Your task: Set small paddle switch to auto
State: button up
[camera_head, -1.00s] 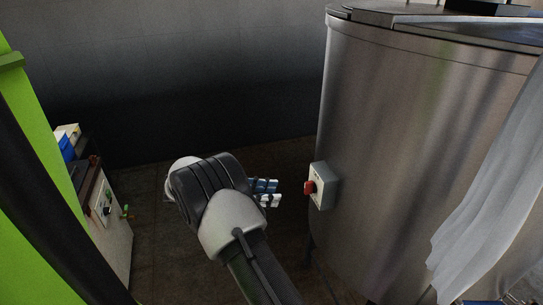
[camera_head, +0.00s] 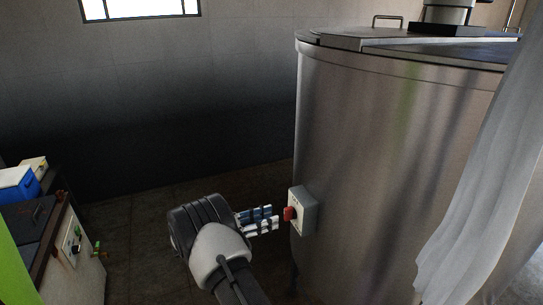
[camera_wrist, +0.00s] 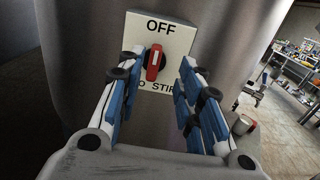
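The switch is a red paddle knob (camera_wrist: 154,62) on a pale box (camera_wrist: 172,36) fixed to the steel tank's side. The box reads "OFF" above the knob; below, "O" shows at the left and "STIR", partly covered, at the right. The knob stands nearly upright toward "OFF". In the head view the red knob (camera_head: 289,213) and box (camera_head: 307,212) are at the tank's left side. My gripper (camera_wrist: 160,66) is open, its blue-and-white fingers to either side of the knob in the picture. In the head view my gripper (camera_head: 276,217) points at the knob, close to it; contact cannot be told.
The large steel tank (camera_head: 385,150) fills the right, with a translucent curtain (camera_head: 475,190) before it. A cabinet (camera_head: 75,250) with a blue box (camera_head: 18,184) stands at the left. Floor between them looks clear. A cluttered table (camera_wrist: 300,60) shows at the right in the wrist view.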

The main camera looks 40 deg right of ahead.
aim_at(285, 214)
jog(key=x, duration=0.5)
jog(key=shift+d+f+b, duration=0.1)
jog(key=shift+d+b, duration=0.25)
jog(key=shift+d, duration=0.1)
jog(key=shift+c, duration=0.3)
jog(key=shift+s, duration=0.1)
grip_shut()
